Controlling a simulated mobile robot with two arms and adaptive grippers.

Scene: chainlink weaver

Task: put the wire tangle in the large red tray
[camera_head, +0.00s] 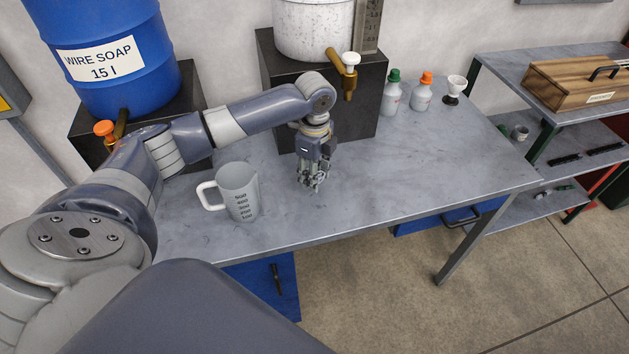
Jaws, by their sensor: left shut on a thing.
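My left gripper (313,183) points down low over the middle of the grey workbench (400,170), to the right of the measuring jug. It is shut on a small grey thing, which looks like the wire tangle but is hard to tell apart from the fingers. I cannot tell whether it touches the bench top. No large red tray can be made out in this view. My right gripper is not in view.
A grey measuring jug (238,192) stands left of the gripper. Behind are a blue soap drum (105,50) and a white tapped tank (313,28) on black stands. Bottles (391,97) stand at the back right. The right of the bench is clear.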

